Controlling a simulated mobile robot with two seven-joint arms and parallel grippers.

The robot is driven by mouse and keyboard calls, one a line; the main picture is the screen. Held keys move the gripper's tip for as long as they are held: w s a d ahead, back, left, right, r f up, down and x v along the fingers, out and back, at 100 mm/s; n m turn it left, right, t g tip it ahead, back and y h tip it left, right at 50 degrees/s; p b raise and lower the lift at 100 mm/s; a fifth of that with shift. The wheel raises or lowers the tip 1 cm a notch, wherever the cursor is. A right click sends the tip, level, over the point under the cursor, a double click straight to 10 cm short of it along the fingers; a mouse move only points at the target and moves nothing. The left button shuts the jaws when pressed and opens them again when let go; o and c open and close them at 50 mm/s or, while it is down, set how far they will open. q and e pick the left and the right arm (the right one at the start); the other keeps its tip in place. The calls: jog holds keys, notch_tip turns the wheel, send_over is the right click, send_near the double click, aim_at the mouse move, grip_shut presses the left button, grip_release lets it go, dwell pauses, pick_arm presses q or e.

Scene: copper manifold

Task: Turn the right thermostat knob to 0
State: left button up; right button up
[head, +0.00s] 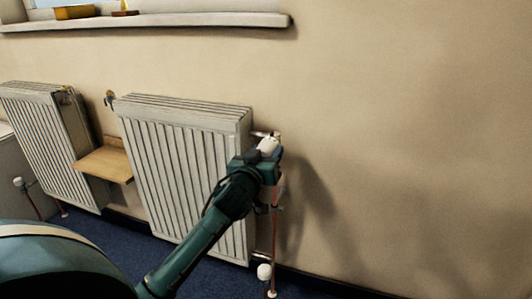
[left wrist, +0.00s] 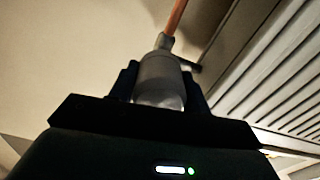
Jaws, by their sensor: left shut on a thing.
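The right thermostat knob (head: 268,145) is a white cylinder at the upper right corner of the right radiator (head: 185,165). My left gripper (head: 262,158) is at this knob in the head view and partly covers it. In the left wrist view the knob (left wrist: 160,78) sits between the two fingers of my left gripper (left wrist: 162,90), which is shut on it. Any marks or numbers on the knob are too small to read. My right gripper is not in view.
A second radiator (head: 50,145) stands at the left, with a small wooden shelf (head: 104,164) between the two. A copper pipe (head: 274,235) runs down beside the right radiator to a lower white valve knob (head: 264,271). A window sill (head: 150,21) is above. The wall at the right is bare.

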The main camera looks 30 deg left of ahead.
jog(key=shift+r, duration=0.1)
pick_arm(q)
jog(key=m+p, duration=0.2)
jog(key=p, duration=0.1)
jog(key=shift+r+m, duration=0.15)
jog(key=shift+m, duration=0.25)
jog(key=m+p, duration=0.2)
jog(key=shift+m, duration=0.4)
jog(key=shift+m+p, duration=0.35)
jog(key=shift+m, duration=0.15)
jog(key=m+p, duration=0.3)
jog(key=m, duration=0.2)
jog(key=m+p, duration=0.1)
jog(key=m, duration=0.3)
jog(key=shift+m+p, duration=0.4)
jog(key=shift+m, duration=0.7)
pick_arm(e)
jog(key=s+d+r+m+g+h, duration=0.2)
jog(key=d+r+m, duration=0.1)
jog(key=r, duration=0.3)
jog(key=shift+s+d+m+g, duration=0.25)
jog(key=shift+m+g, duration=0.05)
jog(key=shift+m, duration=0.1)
